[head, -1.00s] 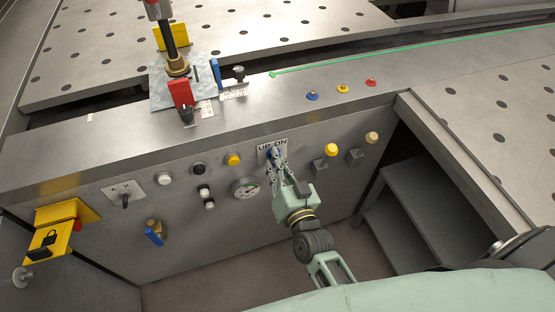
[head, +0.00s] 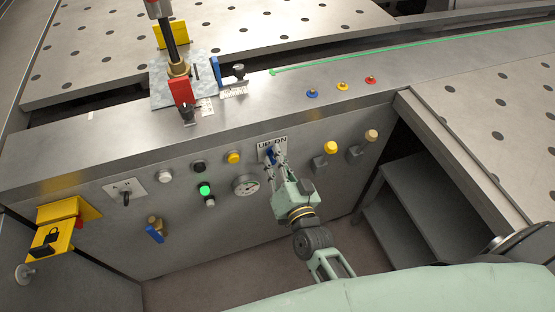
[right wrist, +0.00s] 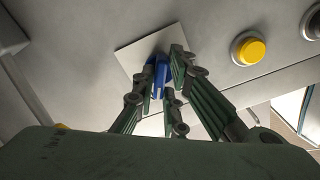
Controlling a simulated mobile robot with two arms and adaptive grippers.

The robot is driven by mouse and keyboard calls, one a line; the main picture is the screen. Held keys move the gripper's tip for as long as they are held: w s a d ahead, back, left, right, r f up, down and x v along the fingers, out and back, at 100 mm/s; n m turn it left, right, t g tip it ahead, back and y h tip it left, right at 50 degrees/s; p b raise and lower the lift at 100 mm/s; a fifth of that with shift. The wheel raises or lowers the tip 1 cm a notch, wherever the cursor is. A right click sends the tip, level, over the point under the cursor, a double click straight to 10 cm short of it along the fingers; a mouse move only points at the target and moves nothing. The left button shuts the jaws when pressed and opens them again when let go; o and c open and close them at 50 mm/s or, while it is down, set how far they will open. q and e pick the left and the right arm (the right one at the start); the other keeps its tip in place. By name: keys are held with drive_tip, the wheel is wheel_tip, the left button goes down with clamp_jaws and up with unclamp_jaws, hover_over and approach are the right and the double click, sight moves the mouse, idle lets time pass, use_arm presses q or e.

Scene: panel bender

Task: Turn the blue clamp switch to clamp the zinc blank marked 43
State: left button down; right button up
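The blue clamp switch (head: 270,156) sits on a white plate lettered UP DN on the machine's front panel. My right gripper (head: 276,162) is at it, with its fingers on either side. In the right wrist view the blue handle (right wrist: 160,76) stands between the fingertips, and a small gap shows on its right side. The fingers look parted around it. The zinc blank (head: 160,92) is a bluish-grey sheet on the bench under a clamp post with a brass collar (head: 179,70). I cannot read its mark. My left gripper is out of view.
A lit green lamp (head: 204,189) and a gauge (head: 246,185) are left of the switch. A blue-handled valve (head: 155,233) and yellow lockout bracket (head: 65,212) are at lower left. An open shelf (head: 410,190) stands right.

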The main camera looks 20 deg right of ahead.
drive_tip(key=o, duration=0.3)
drive_tip(key=shift+o, duration=0.2)
drive_tip(key=s, duration=1.2)
drive_tip(key=shift+d, duration=0.2)
idle(1.1)
drive_tip(key=s+a+f+n+g+y, duration=0.1)
drive_tip(key=s+f+n+g, duration=0.3)
drive_tip(key=f, duration=1.1)
drive_tip(key=s+f+n+g+y, duration=0.1)
drive_tip(key=s+f+g, duration=0.35)
drive_tip(key=f, duration=0.95)
drive_tip(key=s+d+f+n+g+h, duration=0.1)
drive_tip(key=s+d+f+g, duration=0.3)
drive_tip(key=s+f, duration=0.4)
drive_tip(key=s+d+f+n+g+h, duration=0.1)
drive_tip(key=s+d+f+g, duration=0.3)
drive_tip(key=s+f, duration=0.5)
drive_tip(key=s+n, duration=0.1)
drive_tip(key=s, duration=0.4)
drive_tip(key=shift+d, duration=0.25)
